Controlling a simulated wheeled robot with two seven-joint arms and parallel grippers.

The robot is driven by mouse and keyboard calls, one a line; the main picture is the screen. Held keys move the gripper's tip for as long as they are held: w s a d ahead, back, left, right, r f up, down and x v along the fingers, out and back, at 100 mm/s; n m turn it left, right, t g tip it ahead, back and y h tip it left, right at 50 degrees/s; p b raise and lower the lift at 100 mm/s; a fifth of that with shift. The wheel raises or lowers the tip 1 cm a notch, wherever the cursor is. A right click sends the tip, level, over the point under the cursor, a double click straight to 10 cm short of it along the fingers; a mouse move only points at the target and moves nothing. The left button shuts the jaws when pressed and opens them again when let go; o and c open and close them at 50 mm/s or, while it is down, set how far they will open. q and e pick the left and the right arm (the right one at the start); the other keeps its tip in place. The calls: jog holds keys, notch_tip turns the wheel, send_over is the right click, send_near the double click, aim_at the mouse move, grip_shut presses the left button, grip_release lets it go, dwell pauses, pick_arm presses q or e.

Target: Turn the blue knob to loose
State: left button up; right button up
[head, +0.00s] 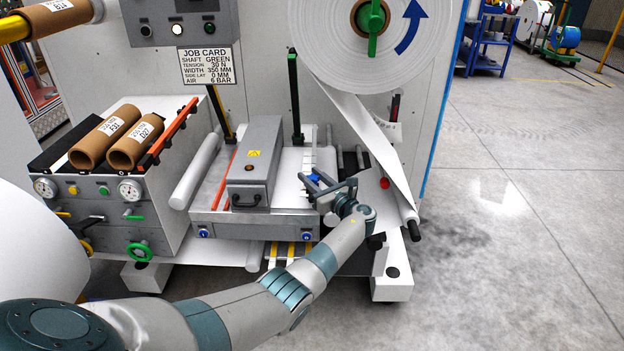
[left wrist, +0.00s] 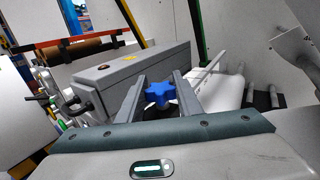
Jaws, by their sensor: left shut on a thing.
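The blue knob (left wrist: 160,93) is star-shaped and sits between the two finger ends of my left gripper (left wrist: 159,84) in the left wrist view. In the head view the knob (head: 315,177) is a small blue spot, partly hidden by my left gripper (head: 317,183). The fingers are shut on it, one on each side. It is at the right of the grey box (head: 252,165) with a yellow warning label, above the machine's table. The knob's shaft and any loose or tight mark are hidden or too small to see. My right gripper is in neither view.
A large white roll (head: 345,40) with a green centre handle hangs above, its web slanting down to the right. Cardboard cores (head: 103,140) lie on the left unit. Black and green upright posts (head: 296,100) stand behind the table.

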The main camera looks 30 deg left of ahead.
pick_arm(q)
jog(key=o, duration=1)
jog(key=shift+o, duration=0.2)
jog(key=shift+d, duration=0.1)
jog(key=b+v, duration=0.1)
jog(key=v, duration=1.6)
jog(key=shift+s, duration=0.15)
